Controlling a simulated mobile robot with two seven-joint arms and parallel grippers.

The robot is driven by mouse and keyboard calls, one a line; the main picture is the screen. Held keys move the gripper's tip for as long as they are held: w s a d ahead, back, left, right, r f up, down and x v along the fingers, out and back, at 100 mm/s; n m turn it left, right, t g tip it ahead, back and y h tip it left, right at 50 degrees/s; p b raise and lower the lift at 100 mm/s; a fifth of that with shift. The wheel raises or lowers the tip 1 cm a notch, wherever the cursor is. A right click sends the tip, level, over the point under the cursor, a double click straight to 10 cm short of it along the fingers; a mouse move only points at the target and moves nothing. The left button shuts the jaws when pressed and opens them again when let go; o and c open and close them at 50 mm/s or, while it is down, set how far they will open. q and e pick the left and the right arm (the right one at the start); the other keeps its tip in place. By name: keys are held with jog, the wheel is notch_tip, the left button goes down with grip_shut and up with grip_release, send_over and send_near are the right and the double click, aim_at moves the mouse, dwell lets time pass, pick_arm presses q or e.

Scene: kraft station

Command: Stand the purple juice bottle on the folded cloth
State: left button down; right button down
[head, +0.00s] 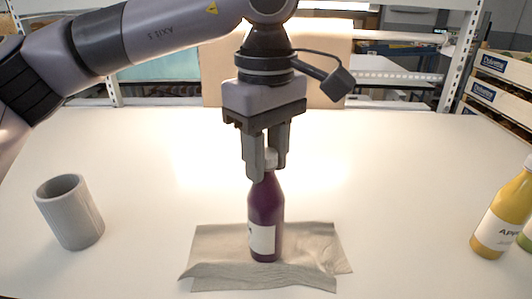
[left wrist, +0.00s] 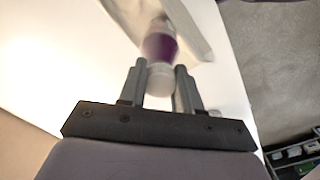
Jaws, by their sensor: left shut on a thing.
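The purple juice bottle (head: 265,208) has a white cap and a white label and is upright over the folded cloth (head: 318,245). Its base appears to be at the cloth's surface; I cannot tell whether it is touching. My left gripper (head: 266,170) comes down from above and is shut on the bottle's cap and neck. In the left wrist view, the white cap of the bottle (left wrist: 160,78) is between the fingers of the left gripper (left wrist: 161,82), with the purple body beyond. The cloth is grey and wrinkled, with a folded front edge. My right gripper is not in view.
A grey ribbed cup (head: 69,212) stands on the white table (head: 140,180) at the left. A yellow juice bottle (head: 503,215) stands at the right edge, with a green one partly cut off beside it. Crates (head: 498,97) are at the back right. The table around the cloth is clear.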

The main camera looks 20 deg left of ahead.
pick_arm(q)
jog(key=shift+f, duration=0.45)
jog(key=c, duration=1.2)
grip_release()
jog(key=o, duration=0.4)
jog(key=shift+f, duration=0.1)
jog(key=shift+r, duration=0.55)
notch_tip(320, 180, up, 12)
jog(key=shift+r+p, duration=0.15)
jog(key=shift+p, duration=0.75)
